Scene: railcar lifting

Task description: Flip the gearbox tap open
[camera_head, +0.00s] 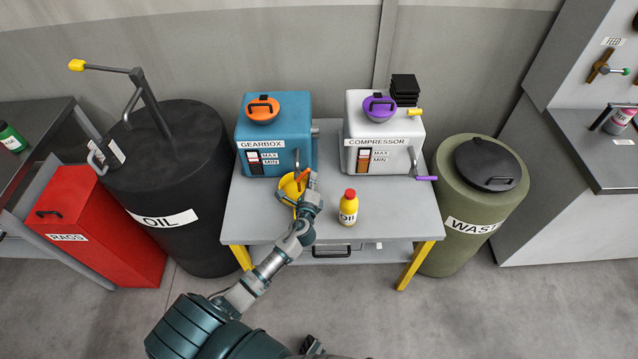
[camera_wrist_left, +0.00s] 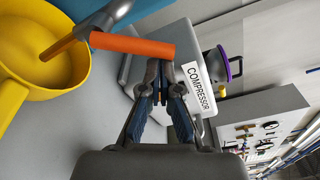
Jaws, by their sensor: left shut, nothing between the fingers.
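The tap's orange handle (camera_wrist_left: 132,45) points sideways in the left wrist view. A brownish-yellow strand (camera_wrist_left: 60,46) runs from the spout to the inside of the yellow vessel (camera_wrist_left: 30,92); I cannot tell if it is flowing liquid. My left gripper (camera_head: 311,182) is shut and empty, its tips (camera_wrist_left: 162,72) close to the handle's free end. I cannot tell if they touch.
The compressor (camera_head: 385,130) stands right of the gearbox, its purple-handled tap at front right. A yellow bottle with red cap (camera_head: 348,208) stands near the table's front. An oil drum (camera_head: 170,180) and red rags bin (camera_head: 105,235) are left, a waste drum (camera_head: 470,215) right.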

